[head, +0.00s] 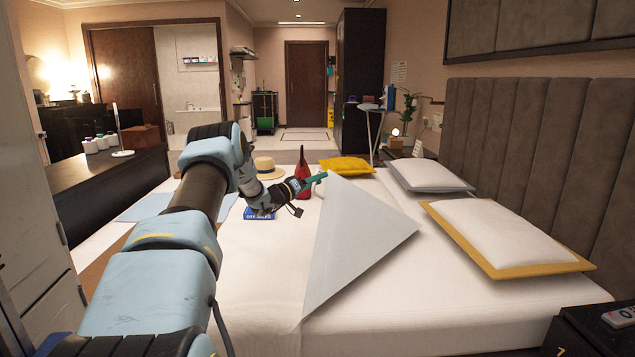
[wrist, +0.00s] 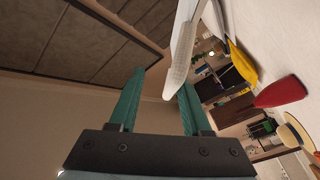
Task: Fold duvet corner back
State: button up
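The duvet corner flap (head: 357,225) is a pale grey triangle standing lifted and tilted above the white bed (head: 400,300). Its upper tip is beside my gripper (head: 318,179), at the middle of the bed. In the wrist view, the two teal fingers of my gripper (wrist: 161,80) stand apart. The pale flap edge (wrist: 180,55) reaches in between the fingertips, close to the right finger, with a visible gap to the left finger. I cannot tell whether the flap touches the right finger.
A red bottle-like object (head: 302,180), a straw hat (head: 268,168) and a blue box (head: 258,213) are on the bed near my gripper. A yellow cushion (head: 346,165) and white pillows (head: 498,232) lie beyond and to the right. A padded headboard (head: 535,135) bounds the right side.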

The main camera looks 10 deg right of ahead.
jog(key=b+v, duration=0.1)
jog(key=v, duration=0.9)
jog(key=shift+s+a, duration=0.25)
jog(key=shift+a, duration=0.05)
